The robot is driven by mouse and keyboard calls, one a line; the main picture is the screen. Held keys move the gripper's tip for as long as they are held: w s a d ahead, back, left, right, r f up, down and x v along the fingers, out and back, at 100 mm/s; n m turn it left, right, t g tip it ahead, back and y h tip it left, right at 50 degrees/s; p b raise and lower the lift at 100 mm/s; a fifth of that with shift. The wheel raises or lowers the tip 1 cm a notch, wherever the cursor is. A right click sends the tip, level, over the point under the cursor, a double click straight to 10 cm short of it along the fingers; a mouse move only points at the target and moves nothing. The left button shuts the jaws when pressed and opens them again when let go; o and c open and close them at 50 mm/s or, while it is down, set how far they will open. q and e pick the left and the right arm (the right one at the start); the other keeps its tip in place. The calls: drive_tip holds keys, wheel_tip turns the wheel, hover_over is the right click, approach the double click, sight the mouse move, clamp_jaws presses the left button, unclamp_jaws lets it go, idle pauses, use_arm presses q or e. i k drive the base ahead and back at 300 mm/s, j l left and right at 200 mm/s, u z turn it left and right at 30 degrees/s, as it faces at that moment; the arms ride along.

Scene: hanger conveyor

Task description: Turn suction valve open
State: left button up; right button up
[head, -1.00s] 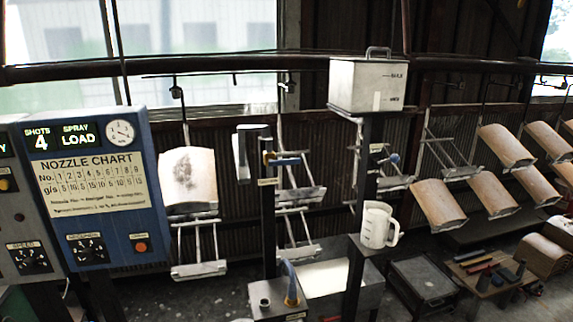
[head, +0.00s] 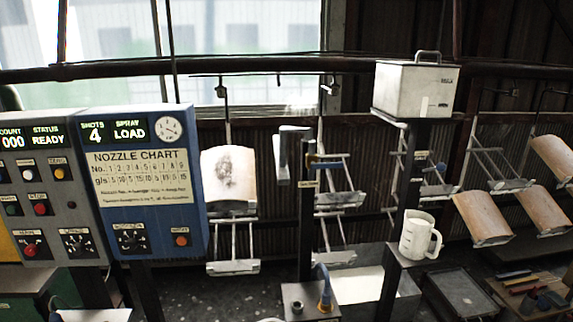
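Several blue-handled parts show, and their labels are too small to read, so I cannot tell which is the suction valve. A blue horizontal lever with a brassy end (head: 326,164) sits on a dark post (head: 306,222) in the middle. A blue upright lever with a yellow-orange base (head: 324,288) stands on a grey box (head: 303,300) at the bottom. A small blue knob (head: 441,168) shows right of the post under the white lidded tank (head: 412,90). Neither of my grippers is in view.
A blue panel (head: 146,222) with a nozzle chart and a grey panel (head: 75,220) reading READY stand at left. A white jug (head: 420,236) sits on a bracket at right. Curved tan pieces (head: 482,219) hang on racks. A tool table (head: 530,285) is at lower right.

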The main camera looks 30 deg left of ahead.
sight(314, 166)
drive_tip(key=i+u, duration=0.1)
drive_tip(key=u, duration=0.3)
drive_tip(key=l+u, duration=0.15)
drive_tip(key=u, duration=0.25)
drive_tip(key=i+l+u, duration=0.1)
drive_tip(key=u, duration=0.3)
drive_tip(key=l+u, duration=0.15)
drive_tip(key=u, duration=0.25)
drive_tip(key=i+l+u, duration=0.1)
drive_tip(key=u, duration=0.3)
drive_tip(key=l+u, duration=0.2)
drive_tip(key=l, duration=0.25)
drive_tip(key=l+u, duration=0.25)
drive_tip(key=l, duration=0.15)
drive_tip(key=l+u, duration=0.2)
drive_tip(key=l, duration=0.25)
drive_tip(key=k+l+u, duration=0.25)
drive_tip(key=l, duration=0.15)
drive_tip(key=l+u, duration=0.2)
drive_tip(key=l, duration=0.25)
drive_tip(key=k+l+u, duration=0.45)
drive_tip(key=l, duration=0.3)
drive_tip(key=i, duration=0.1)
